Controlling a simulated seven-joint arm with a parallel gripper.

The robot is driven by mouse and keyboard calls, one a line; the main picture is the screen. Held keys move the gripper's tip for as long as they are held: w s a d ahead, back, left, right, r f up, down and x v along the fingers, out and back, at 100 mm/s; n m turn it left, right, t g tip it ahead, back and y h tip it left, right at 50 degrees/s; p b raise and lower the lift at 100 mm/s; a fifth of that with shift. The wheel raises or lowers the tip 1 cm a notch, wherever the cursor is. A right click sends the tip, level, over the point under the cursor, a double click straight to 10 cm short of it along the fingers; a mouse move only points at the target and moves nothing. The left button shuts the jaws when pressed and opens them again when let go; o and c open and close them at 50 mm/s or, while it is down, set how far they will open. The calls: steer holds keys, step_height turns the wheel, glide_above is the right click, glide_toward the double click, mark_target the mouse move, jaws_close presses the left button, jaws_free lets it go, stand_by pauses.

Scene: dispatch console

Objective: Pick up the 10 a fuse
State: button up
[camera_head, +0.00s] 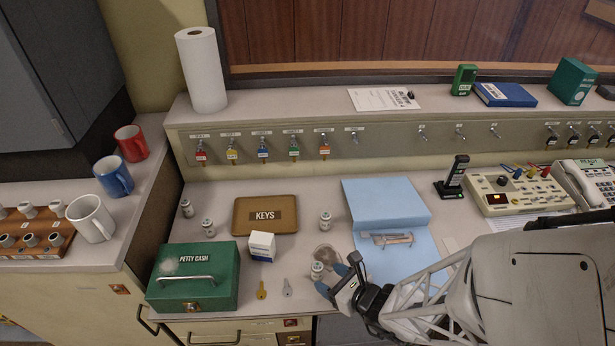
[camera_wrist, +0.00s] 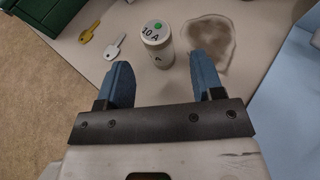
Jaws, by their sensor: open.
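A small white cylindrical fuse (camera_wrist: 158,42) stands upright on the counter in the wrist view. In the head view this fuse (camera_head: 317,270) is near the counter's front edge. My gripper (camera_head: 339,275) is just right of it there. In the wrist view my gripper (camera_wrist: 165,80) has its two blue fingers spread apart, with the fuse ahead of the gap between them. Nothing is held. Other similar small cylinders stand by the keys tray: two at left (camera_head: 187,208) (camera_head: 208,228) and one at right (camera_head: 325,222); their labels are too small to read.
A green petty cash box (camera_head: 195,278) and white carton (camera_head: 262,246) stand left of the fuse. Two loose keys (camera_head: 262,290) (camera_head: 287,287) lie nearby. A brown stain (camera_wrist: 213,42) marks the counter beside the fuse. A blue folder (camera_head: 388,204) lies to the right.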

mark_target(317, 271)
steer(key=shift+x, duration=2.55)
steer(key=shift+r, duration=0.15)
steer(key=shift+c, duration=0.3)
steer(key=c, duration=0.9)
